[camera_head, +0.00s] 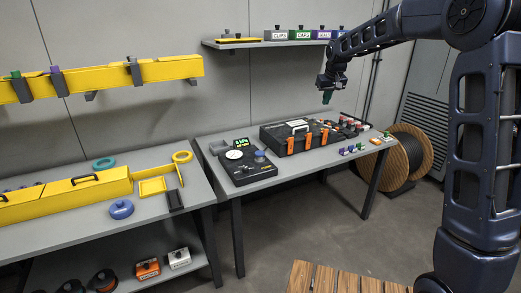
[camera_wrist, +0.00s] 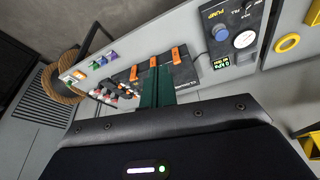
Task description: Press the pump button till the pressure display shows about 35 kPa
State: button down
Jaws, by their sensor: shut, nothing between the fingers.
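The pump unit (camera_head: 250,176) is a flat black box at the left end of the right-hand table. On it are a round white gauge (camera_head: 234,154), a blue button (camera_head: 259,154) and a small lit display (camera_head: 241,142). In the wrist view the blue button (camera_wrist: 221,32) and display (camera_wrist: 221,63) show at upper right, beside the word PUMP; the display's small text seems to read 0 kPa. My gripper (camera_head: 327,98) is shut and empty, pointing down in the air above the right part of the table, well right of the pump. Its green fingers (camera_wrist: 156,88) show in the wrist view.
A black case (camera_head: 298,136) with orange latches stands right of the pump, below my gripper. Small coloured pieces (camera_head: 352,149) lie near the table's front edge. A shelf (camera_head: 235,43) with labelled boxes hangs behind. A wooden cable reel (camera_head: 408,160) stands at right.

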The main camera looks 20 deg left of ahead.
jog(key=w+a+f+n, duration=0.1)
jog(key=w+a+f, duration=0.1)
jog(key=a+f, duration=0.35)
jog(key=w+a+f, duration=0.3)
jog(key=a, duration=0.6)
jog(key=n+g, duration=0.1)
jog(key=n, duration=0.1)
send_over(261, 153)
jog(key=s+d, duration=0.2)
jog(key=s, duration=0.1)
notch_tip(261, 153, down, 11)
jog(key=shift+w+y, duration=0.25)
jog(key=shift+y, duration=0.15)
jog(key=x, duration=1.2)
jog(key=shift+s+d+f, duration=0.2)
jog(key=shift+s+f, duration=0.05)
jog(key=shift+f, duration=0.7)
jog(key=shift+f, duration=1.45)
